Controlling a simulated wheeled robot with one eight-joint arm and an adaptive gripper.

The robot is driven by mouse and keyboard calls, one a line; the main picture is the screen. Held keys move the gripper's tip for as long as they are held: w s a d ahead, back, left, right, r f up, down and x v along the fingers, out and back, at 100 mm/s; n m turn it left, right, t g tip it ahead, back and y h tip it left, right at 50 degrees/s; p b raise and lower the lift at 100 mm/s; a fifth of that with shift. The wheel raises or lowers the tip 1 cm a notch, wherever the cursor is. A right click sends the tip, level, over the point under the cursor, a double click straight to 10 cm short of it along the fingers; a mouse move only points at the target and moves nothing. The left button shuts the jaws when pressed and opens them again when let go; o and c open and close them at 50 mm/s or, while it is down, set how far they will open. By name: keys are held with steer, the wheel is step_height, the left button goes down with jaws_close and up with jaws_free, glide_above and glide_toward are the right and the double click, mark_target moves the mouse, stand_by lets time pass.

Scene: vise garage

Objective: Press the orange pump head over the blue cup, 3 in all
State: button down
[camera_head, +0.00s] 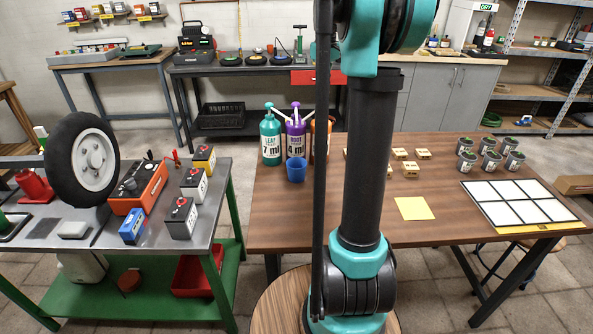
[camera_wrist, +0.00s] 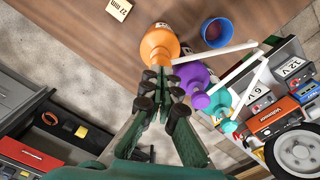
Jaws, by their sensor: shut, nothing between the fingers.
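An orange pump bottle (camera_wrist: 158,43) is in the wrist view, upper middle; in the head view my arm mostly hides it. My gripper (camera_wrist: 161,76) is shut and empty, its fingertips over the orange bottle's top. They cover the pump head, so I cannot tell whether they touch it or how far down it is. A white spout (camera_wrist: 215,51) runs from there toward the blue cup (camera_wrist: 216,31). In the head view the blue cup (camera_head: 296,171) stands upright on the table in front of the bottles.
A purple pump bottle (camera_head: 296,143) and a teal pump bottle (camera_head: 270,146) stand close beside the orange one. Small labelled blocks (camera_head: 402,154), a yellow note (camera_head: 414,208), several cans (camera_head: 490,160) and a white grid board (camera_head: 518,203) lie farther right on the table.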

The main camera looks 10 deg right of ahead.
mark_target(322, 103)
steer(key=shift+f, duration=0.15)
steer(key=shift+f, duration=1.5)
steer(key=shift+r, duration=1.65)
steer(key=shift+f, duration=0.15)
steer(key=shift+f, duration=1.45)
steer(key=shift+r, duration=1.6)
